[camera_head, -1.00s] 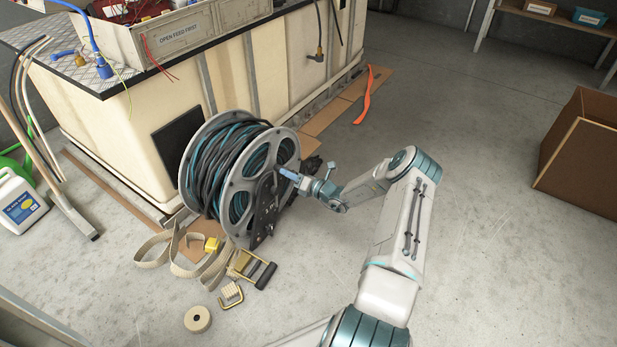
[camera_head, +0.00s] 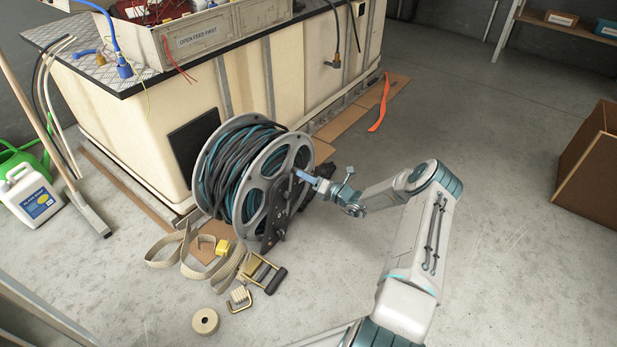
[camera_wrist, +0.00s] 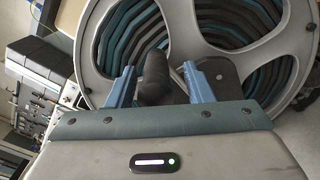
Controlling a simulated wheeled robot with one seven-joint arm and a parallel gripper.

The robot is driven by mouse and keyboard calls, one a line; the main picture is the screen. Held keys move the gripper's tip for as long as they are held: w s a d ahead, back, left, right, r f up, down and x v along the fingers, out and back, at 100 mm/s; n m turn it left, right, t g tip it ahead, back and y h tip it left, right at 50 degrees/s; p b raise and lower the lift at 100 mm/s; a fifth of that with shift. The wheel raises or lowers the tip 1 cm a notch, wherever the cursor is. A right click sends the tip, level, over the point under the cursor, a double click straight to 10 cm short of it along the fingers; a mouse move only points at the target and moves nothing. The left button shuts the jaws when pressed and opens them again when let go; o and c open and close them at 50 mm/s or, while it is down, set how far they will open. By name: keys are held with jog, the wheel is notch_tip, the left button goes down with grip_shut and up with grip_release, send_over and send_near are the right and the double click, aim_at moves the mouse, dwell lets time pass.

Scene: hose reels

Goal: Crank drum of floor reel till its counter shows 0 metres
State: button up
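The floor reel (camera_head: 285,165) stands upright on the floor beside the cream unit, its drum wound with black and teal hose (camera_head: 230,170). In the wrist view, the grey reel flange (camera_wrist: 295,75) fills the top, with hose behind its openings. A black crank handle (camera_wrist: 155,80) points towards the wrist camera. My gripper (camera_wrist: 158,75) is open, with one blue finger on each side of the handle and a visible gap on both sides. In the head view, my gripper (camera_head: 304,176) is at the right side of the reel. I cannot make out the counter or its reading.
A webbing strap (camera_head: 165,250), a ratchet buckle (camera_head: 262,272) and a tape roll (camera_head: 205,321) lie in front of the reel. The cream unit (camera_head: 140,125) stands close behind. A brown box (camera_head: 590,165) stands far right. The floor between is clear.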

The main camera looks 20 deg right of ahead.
jog(key=shift+a, duration=0.1)
jog(key=shift+s+r, duration=0.1)
jog(key=p+v, duration=0.4)
jog(key=v, duration=0.9)
jog(key=shift+s+d, duration=0.2)
jog(key=shift+d, duration=0.05)
